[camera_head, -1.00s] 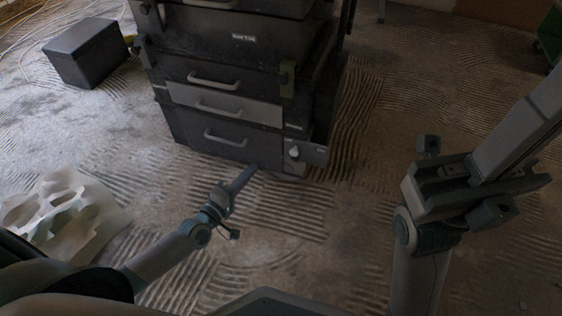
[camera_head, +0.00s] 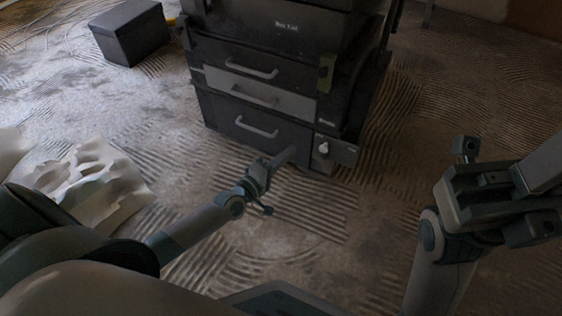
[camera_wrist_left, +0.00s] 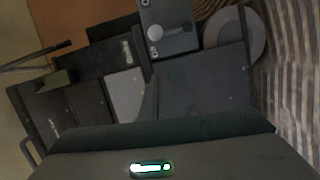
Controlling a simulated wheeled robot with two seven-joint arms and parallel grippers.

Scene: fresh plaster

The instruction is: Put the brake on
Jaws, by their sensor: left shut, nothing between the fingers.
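The dark drawer cabinet (camera_head: 255,122) stands on the floor ahead. At its lower right corner is a small grey box with a light knob or lever (camera_head: 323,148), which I take for the brake. In the left wrist view the knob (camera_wrist_left: 155,33) is at the top, beside a grey wheel (camera_wrist_left: 240,38). My left gripper (camera_head: 285,157) is shut and empty, its tips low in front of the cabinet, left of the knob. Whether it touches the cabinet I cannot tell. My right gripper (camera_head: 542,168) is at the right edge, its tips cut off, far from the cabinet.
A dark box (camera_head: 130,35) stands on the floor at the back left. A pale crumpled piece with holes (camera_head: 90,185) lies at the left. The ridged floor right of the cabinet is clear.

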